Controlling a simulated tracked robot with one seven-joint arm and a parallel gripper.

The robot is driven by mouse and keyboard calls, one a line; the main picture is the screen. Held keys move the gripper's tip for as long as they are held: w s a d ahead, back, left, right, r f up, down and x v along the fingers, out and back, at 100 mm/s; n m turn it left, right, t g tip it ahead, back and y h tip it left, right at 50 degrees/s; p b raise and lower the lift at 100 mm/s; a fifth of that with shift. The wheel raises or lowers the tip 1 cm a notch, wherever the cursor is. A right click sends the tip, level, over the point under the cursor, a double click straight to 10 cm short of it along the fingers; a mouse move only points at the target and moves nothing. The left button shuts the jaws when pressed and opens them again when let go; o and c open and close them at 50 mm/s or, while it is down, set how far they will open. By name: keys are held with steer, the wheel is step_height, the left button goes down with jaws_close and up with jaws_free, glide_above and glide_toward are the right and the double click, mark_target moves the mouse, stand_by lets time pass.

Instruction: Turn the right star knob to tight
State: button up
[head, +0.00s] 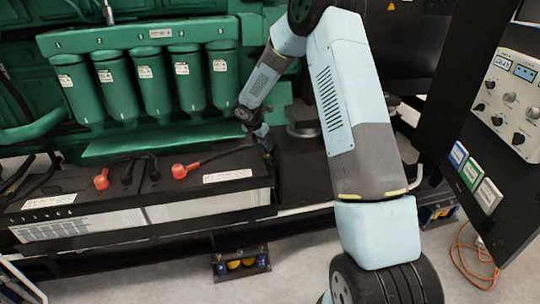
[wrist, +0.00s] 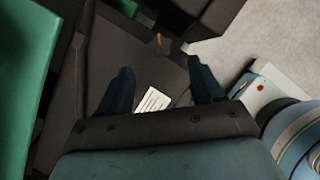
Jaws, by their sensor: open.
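I cannot make out a star knob for certain in either view. In the wrist view my gripper (wrist: 161,72) is open, with its two dark fingers apart and nothing between them. Beyond them is a dark flat surface with a white label (wrist: 153,101), and a small orange-brown piece (wrist: 158,39) shows near its far edge. In the head view my arm reaches down behind the right end of the battery (head: 140,205), beside the green engine. My fingertips are hard to see there.
Several green filters (head: 152,85) hang above the battery, which carries red terminal caps (head: 101,179) and black cables. A control panel (head: 510,100) with several knobs stands at the right. An orange cord (head: 461,262) and a small box (head: 241,263) lie on the grey floor.

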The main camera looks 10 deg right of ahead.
mark_target(267, 156)
steer(key=x, duration=0.8)
steer(key=shift+w+d+f, duration=0.1)
steer(key=shift+f, duration=0.15)
